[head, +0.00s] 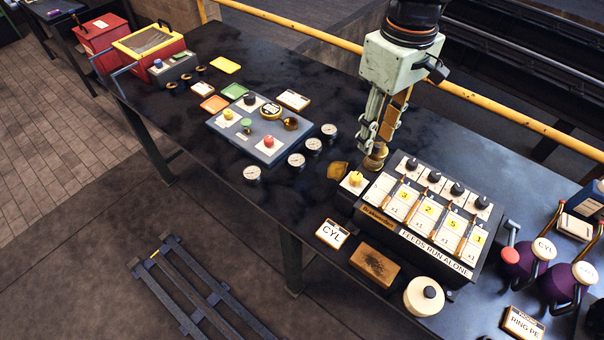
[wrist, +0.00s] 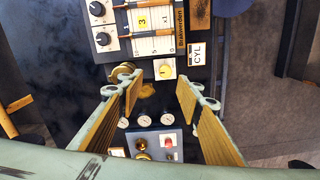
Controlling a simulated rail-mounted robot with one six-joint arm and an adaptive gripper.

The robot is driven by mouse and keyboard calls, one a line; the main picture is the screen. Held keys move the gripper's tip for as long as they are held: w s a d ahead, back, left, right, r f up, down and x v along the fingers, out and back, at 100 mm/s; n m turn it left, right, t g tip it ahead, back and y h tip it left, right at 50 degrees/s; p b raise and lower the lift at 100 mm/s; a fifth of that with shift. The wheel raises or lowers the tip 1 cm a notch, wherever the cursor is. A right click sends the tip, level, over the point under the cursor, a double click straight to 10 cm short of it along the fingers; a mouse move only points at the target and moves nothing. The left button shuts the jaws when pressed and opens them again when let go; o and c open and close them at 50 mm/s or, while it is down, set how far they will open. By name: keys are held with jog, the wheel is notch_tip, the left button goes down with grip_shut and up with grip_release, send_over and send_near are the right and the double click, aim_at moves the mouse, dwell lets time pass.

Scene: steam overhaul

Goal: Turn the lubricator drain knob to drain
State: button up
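The lubricator (head: 440,228) is a dark box with a white panel, several black knobs, glass-like columns and the words "FEEDS RUN ALONE". A yellow knob (head: 355,179) on a small white plate sits at its left end, probably the drain knob. The same yellow knob shows in the wrist view (wrist: 165,69), just beyond my fingertips. My gripper (head: 377,143) hangs above the table, behind the yellow knob in the head view. In the wrist view its two fingers (wrist: 160,84) are spread with nothing held between them. The knob's pointer position is too small to read.
A brass fitting (head: 375,158) stands close to my fingertips, with a yellowish piece (head: 338,170) beside it. Several gauges (head: 297,160) and a blue-grey panel with knobs (head: 265,146) lie left. A CYL card (head: 332,233) and brown block (head: 374,264) lie in front.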

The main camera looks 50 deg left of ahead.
aim_at(357, 176)
jog(key=shift+s+a+f+n, duration=0.15)
jog(key=shift+s+a+n, duration=0.25)
jog(key=shift+s+a, duration=0.55)
jog(key=shift+f, duration=0.1)
jog(key=shift+w+d+f+b, duration=0.1)
jog(key=shift+f+b, duration=0.1)
jog(key=shift+f, duration=3.3)
jog(key=shift+w+f+b, duration=0.1)
jog(key=shift+f+b, duration=0.1)
jog(key=shift+f, duration=3.3)
jog(key=c, duration=0.9)
